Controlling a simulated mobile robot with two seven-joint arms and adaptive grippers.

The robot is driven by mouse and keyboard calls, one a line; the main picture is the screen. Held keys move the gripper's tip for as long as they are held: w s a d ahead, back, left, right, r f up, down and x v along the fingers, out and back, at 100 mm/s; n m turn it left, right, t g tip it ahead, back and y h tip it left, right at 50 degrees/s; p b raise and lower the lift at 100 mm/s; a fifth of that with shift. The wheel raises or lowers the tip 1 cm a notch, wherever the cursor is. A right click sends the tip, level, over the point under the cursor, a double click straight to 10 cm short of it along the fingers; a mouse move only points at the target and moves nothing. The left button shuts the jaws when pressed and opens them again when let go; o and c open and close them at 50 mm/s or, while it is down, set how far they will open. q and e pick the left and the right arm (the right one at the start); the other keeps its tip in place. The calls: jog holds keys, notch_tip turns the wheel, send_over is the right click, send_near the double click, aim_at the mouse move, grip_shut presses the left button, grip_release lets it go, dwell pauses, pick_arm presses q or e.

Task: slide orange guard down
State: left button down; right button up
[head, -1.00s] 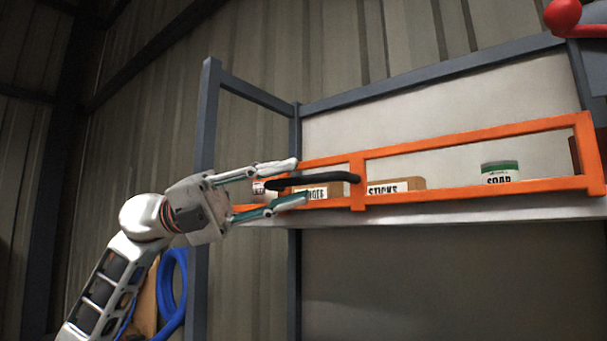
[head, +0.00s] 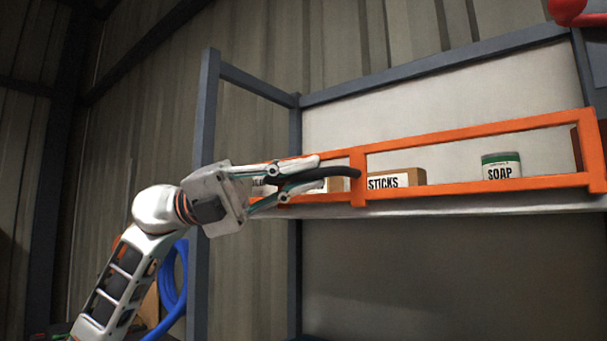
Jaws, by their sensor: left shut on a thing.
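The orange guard (head: 470,190) is a long open frame with a middle upright, running across the front of a shelf. A black handle (head: 343,171) sticks out from it near the middle upright. My left gripper (head: 321,172) comes in from the left and is shut on the black handle, one finger above and one below. The gripper hides the guard's left end. My right gripper is not in view.
Behind the guard stand a box marked STICKS (head: 396,179) and a tin marked SOAP (head: 501,167); another labelled box is mostly hidden by my gripper. A grey rack post (head: 204,140) stands just behind my arm. A blue hose (head: 171,295) hangs lower left. Below the shelf is clear.

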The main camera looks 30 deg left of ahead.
pick_arm(q)
notch_tip(320, 180, down, 9)
jog(key=b, duration=0.5)
jog(key=shift+d+f, duration=0.15)
jog(key=shift+d, duration=0.05)
jog(key=c, duration=2.4)
grip_release()
jog(key=shift+o, duration=1.3)
jog(key=shift+a, duration=0.2)
jog(key=v, duration=1.2)
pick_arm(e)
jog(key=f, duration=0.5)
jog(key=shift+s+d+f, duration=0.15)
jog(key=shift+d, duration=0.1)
